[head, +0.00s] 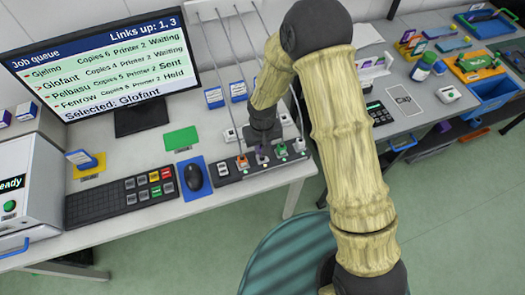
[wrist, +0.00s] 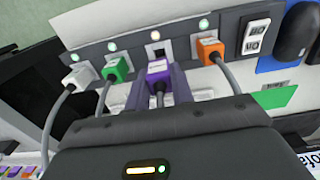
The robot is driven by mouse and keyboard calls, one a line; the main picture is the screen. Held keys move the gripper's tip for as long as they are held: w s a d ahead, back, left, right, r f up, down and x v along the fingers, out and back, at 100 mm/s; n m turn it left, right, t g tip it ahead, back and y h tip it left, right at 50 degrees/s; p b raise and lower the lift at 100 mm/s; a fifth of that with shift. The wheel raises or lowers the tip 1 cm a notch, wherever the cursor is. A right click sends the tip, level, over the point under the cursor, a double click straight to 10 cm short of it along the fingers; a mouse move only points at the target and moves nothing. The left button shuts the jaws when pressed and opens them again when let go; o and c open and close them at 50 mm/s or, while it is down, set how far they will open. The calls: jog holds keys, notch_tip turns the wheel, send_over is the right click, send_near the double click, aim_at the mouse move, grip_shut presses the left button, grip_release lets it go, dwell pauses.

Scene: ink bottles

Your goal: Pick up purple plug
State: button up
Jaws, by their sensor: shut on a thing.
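The purple plug (wrist: 158,69) is between the two fingers of my gripper (wrist: 158,82), which is shut on it. Its dark cable runs back toward the gripper body. A dark socket opening (wrist: 156,48) shows just beyond the plug on the strip; the exact gap between them is hard to tell. In the head view my gripper (head: 263,142) points down over the strip (head: 228,171), and the purple plug (head: 262,156) shows only in small part below it.
In the wrist view, a green plug (wrist: 117,67) and a white plug (wrist: 78,77) sit left of the purple one, and an orange plug (wrist: 210,50) sits right. A mouse (head: 194,177), keyboard (head: 120,199) and monitor (head: 100,62) stand left in the head view.

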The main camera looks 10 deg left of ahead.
notch_tip(320, 180, up, 6)
jog(key=shift+f+b, duration=0.1)
jog(key=shift+b, duration=0.2)
dwell(0.7)
